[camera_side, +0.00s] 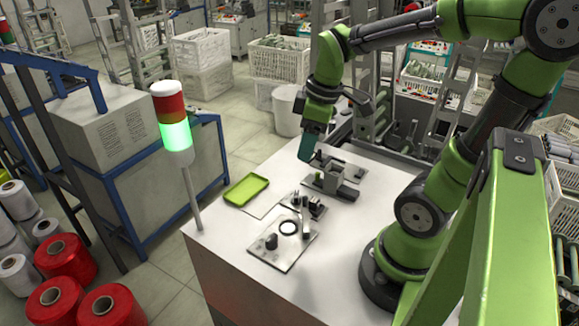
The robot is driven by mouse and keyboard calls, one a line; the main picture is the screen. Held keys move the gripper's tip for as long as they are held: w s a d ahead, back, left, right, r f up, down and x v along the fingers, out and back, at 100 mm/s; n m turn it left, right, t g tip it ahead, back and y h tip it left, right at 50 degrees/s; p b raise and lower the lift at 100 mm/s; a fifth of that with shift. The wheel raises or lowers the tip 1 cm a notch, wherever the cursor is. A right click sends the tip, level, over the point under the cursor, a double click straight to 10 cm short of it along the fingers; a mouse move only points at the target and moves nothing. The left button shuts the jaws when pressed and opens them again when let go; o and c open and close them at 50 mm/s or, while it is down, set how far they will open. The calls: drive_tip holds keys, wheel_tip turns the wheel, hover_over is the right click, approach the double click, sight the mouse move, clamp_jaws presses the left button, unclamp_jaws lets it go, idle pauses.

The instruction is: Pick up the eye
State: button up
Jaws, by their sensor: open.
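My gripper (306,155) hangs at the end of the green arm, low over the back left part of the white table (215,240). It is open; its fingertips are small and hard to make out here. Below and to its right are small dark fixtures, including a grey block on a dark base (340,188). Nearer the front, a metal plate (285,250) bears a dark ring (288,228) and a small dark cylinder (271,242). I cannot tell for certain which small part is the eye.
A lime-green tray (246,190) lies at the table's left. A signal light with its green section lit (175,138) stands at the left corner. A dark flat fixture with small parts (312,205) sits mid-table. The front left of the tabletop is bare.

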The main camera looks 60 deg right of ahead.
drive_tip(key=d+n+g, duration=0.2)
drive_tip(key=d+n, duration=0.1)
drive_tip(key=n, duration=1)
hover_over(315, 199)
drive_tip(key=shift+g, duration=0.3)
drive_tip(key=f, duration=1.2)
drive_tip(key=shift+s+d, duration=0.15)
drive_tip(key=shift+d, duration=0.05)
drive_tip(key=shift+a+f, duration=0.2)
drive_tip(key=shift+f, duration=2.55)
clamp_jaws()
